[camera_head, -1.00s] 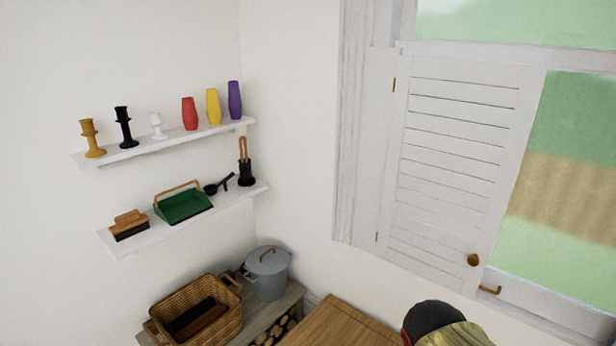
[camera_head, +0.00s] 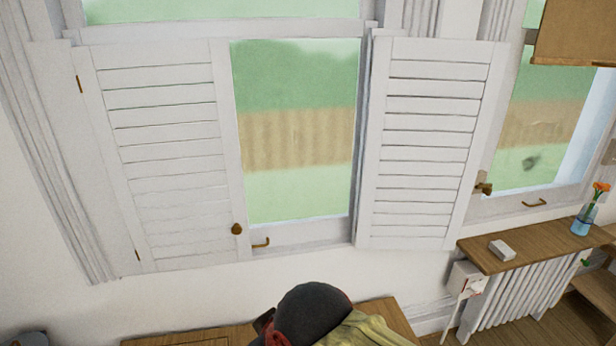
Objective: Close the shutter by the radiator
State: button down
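Two white louvred shutters hang at the window. The right shutter (camera_head: 430,145), on the side of the radiator (camera_head: 520,292), stands swung open to the right of the bare pane, with a brass knob (camera_head: 483,188) at its right edge. The left shutter (camera_head: 165,150) lies across the left part of the window, with a brass knob (camera_head: 237,229) at its lower right. My gripper is not in view.
A wooden shelf (camera_head: 500,246) over the radiator bears a small white box (camera_head: 502,250) and a blue vase (camera_head: 583,220) with orange flowers. A wooden surface (camera_head: 220,338) and a dark rounded thing with yellowish cloth (camera_head: 312,312) are at the bottom.

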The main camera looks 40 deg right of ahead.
aim_at(400, 217)
jog(key=z, duration=0.8)
jog(key=k+l, duration=0.1)
jog(key=l, duration=0.3)
jog(key=k+l, duration=0.15)
jog(key=l, duration=0.3)
jog(key=k+l, duration=0.1)
jog(key=l, duration=0.3)
jog(key=k+l+u, duration=0.1)
jog(key=l, duration=0.35)
jog(key=k+l, duration=0.15)
jog(key=l, duration=0.25)
jog(key=i+l, duration=0.15)
jog(key=l, duration=0.15)
jog(key=i+l, duration=0.15)
jog(key=l, duration=0.15)
jog(key=i+l, duration=0.15)
jog(key=l, duration=0.15)
jog(key=i+l, duration=0.1)
jog(key=l, duration=0.25)
jog(key=i+l, duration=0.15)
jog(key=i, duration=0.15)
jog(key=u, duration=0.05)
